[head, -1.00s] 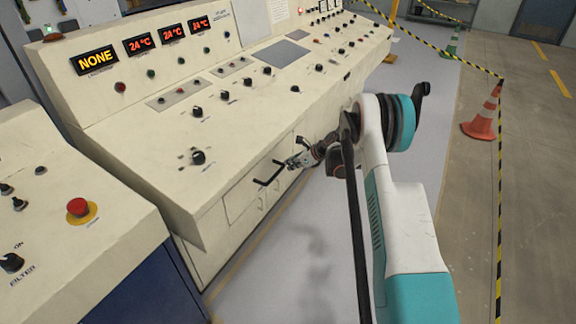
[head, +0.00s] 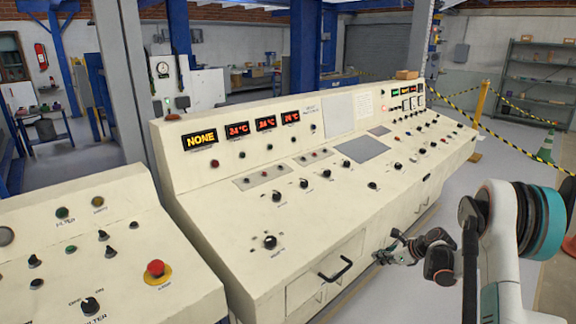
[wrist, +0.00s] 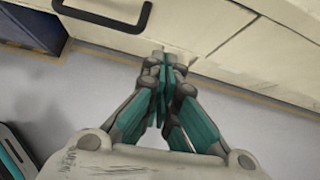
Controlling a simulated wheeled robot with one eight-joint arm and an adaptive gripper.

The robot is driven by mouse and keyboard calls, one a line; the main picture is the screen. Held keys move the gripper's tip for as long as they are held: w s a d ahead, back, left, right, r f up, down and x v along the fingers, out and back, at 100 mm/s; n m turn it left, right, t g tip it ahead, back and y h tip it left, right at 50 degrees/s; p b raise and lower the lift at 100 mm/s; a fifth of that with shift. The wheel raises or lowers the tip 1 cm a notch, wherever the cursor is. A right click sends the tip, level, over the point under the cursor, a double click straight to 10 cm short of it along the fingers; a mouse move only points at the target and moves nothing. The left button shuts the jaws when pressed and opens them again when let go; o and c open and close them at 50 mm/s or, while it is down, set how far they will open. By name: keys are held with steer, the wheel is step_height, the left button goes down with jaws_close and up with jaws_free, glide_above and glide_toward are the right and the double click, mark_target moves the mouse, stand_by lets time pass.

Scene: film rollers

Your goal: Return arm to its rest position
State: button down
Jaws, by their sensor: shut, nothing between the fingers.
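My arm (head: 497,240) stands at the right of the head view, bent, in front of the long cream control console. My gripper (head: 380,257) is by the console's front, right of a black drawer handle (head: 336,270) and apart from it. In the wrist view my gripper (wrist: 163,66) is shut, its teal and grey fingers pressed together with nothing between them. The handle also shows in the wrist view (wrist: 108,22), above and left of the fingertips, on the cream drawer front.
The console (head: 225,250) has knobs and lit displays on top. A second cream panel with a red emergency button (head: 156,268) stands at the left. Grey floor (wrist: 75,95) lies below my gripper. Yellow-black tape and a green cone (head: 546,147) are at the far right.

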steer(key=s+a+r+n+h, duration=0.1)
steer(key=s+a+r+n, duration=0.4)
steer(key=r, duration=0.4)
steer(key=s+a+r+n+g+h, duration=0.1)
steer(key=s+a+r+n, duration=0.4)
steer(key=r, duration=0.3)
steer(key=s+a+r+n+h, duration=0.1)
steer(key=s+a+r+n, duration=0.4)
steer(key=r, duration=0.4)
steer(key=s+a+r+n+h+p, duration=0.1)
steer(key=s+a+r+n, duration=0.2)
steer(key=s, duration=0.5)
steer(key=s+a+r+n+h, duration=0.15)
steer(key=s+n, duration=0.25)
steer(key=s, duration=0.4)
steer(key=s+f+n+t+b, duration=0.1)
steer(key=s+f+n, duration=0.2)
steer(key=s, duration=0.8)
steer(key=shift+a+f+n, duration=0.15)
steer(key=shift+f+n, duration=0.05)
steer(key=shift+n, duration=1)
